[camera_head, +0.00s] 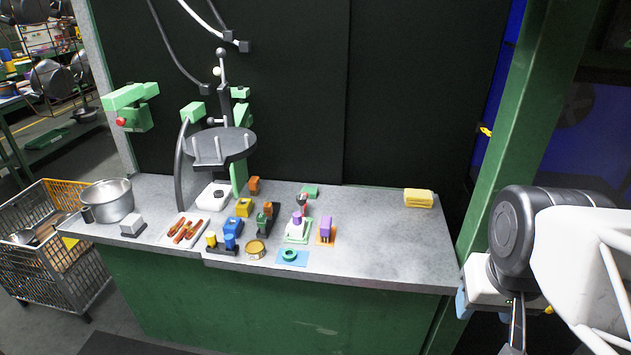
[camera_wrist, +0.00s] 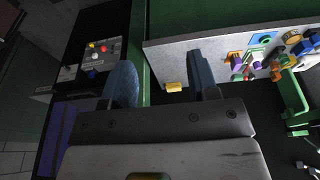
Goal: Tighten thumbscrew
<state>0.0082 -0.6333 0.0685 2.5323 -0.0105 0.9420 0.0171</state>
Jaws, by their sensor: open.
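My gripper (camera_wrist: 163,80) is open and empty, with its two dark blue fingers spread apart in the wrist view. In the head view my gripper (camera_head: 461,301) is off the right front corner of the grey workbench (camera_head: 385,255), partly hidden by my own arm. I cannot tell for sure which small part is the thumbscrew. All stand right of the bench's middle, well left of my gripper.
A yellow block (camera_head: 418,198) lies at the bench's right rear. A metal pot (camera_head: 108,201) stands at the left end. A green press-like fixture with a dark round plate (camera_head: 222,147) rises behind the parts. A green post (camera_head: 520,130) stands right of the bench. The bench's right front is clear.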

